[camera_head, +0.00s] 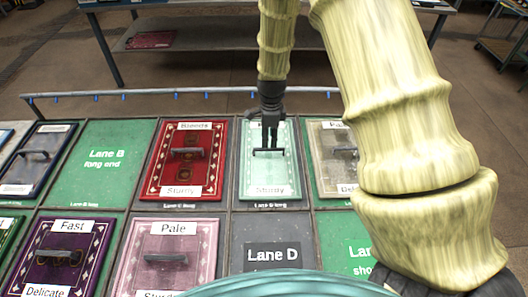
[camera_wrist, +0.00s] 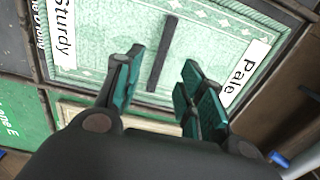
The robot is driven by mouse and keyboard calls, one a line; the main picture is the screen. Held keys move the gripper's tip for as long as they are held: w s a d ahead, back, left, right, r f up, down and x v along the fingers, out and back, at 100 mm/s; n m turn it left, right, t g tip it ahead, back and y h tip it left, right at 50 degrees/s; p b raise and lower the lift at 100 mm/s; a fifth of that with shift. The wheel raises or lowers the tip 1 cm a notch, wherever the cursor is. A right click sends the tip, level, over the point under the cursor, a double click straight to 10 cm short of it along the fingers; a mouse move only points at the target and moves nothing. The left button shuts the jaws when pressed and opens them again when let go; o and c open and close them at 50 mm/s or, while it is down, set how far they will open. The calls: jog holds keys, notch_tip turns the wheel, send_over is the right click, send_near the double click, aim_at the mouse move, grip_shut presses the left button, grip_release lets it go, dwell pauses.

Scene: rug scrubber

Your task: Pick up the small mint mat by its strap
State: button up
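The small mint mat (camera_head: 285,185) lies flat in its lane in the back row, with white labels reading "Pale" and "Sturdy" in the wrist view (camera_wrist: 100,65). Its dark strap (camera_head: 268,151) crosses the middle of the mat. My gripper (camera_head: 268,146) is over the mat, pointing down at the strap. In the wrist view the two teal-padded fingers (camera_wrist: 163,65) are open and apart. The strap (camera_wrist: 162,52) shows in the gap between them, lengthwise, with nothing gripped. I cannot tell how far the fingertips are above it. My gripper hides part of the "Pale" label in the head view.
A red mat (camera_head: 211,158) lies left of the mint mat, and a pale brown mat (camera_head: 327,172) lies right, partly behind my arm. Purple (camera_head: 97,248) and pink (camera_head: 199,245) mats lie nearer. A rail (camera_head: 150,92) runs along the back edge.

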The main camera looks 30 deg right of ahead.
aim_at(269, 148)
jog(key=f+p, duration=0.1)
jog(key=f, duration=0.1)
jog(key=w+f, duration=0.1)
jog(key=f, duration=0.1)
jog(key=shift+f+p, duration=0.1)
jog(key=shift+p, duration=0.25)
jog(key=shift+s+f+p, duration=0.15)
jog(key=shift+f+p, duration=0.25)
jog(key=shift+f, duration=0.3)
jog(key=shift+s+f, duration=0.15)
jog(key=shift+s, duration=0.1)
jog(key=shift+s+d, duration=0.1)
jog(key=shift+s, duration=0.4)
jog(key=shift+w+f, duration=0.65)
jog(key=shift+f, duration=0.05)
jog(key=shift+s+r, duration=0.25)
jog(key=c, duration=0.6)
jog(key=shift+r, duration=0.1)
grip_shut()
